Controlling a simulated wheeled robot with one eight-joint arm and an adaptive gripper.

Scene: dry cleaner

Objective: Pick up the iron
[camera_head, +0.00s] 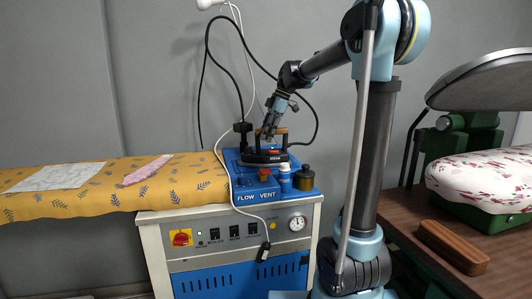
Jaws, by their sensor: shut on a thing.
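The iron (262,158) stands on the blue top (240,182) of the steam unit, beside the ironing board. It has a dark body, a wooden-coloured handle and a black cord rising behind it. My gripper (268,136) reaches down to it from the upper right and is shut on its handle. The fingers are small in this view, and the exact contact is hard to make out. The iron looks level and close to the blue top; I cannot tell whether it touches it.
Cables hang around my arm. The patterned ironing board (100,193) holds cloths at left. A brown table (425,240) with a wooden block (452,246) and a press is at right.

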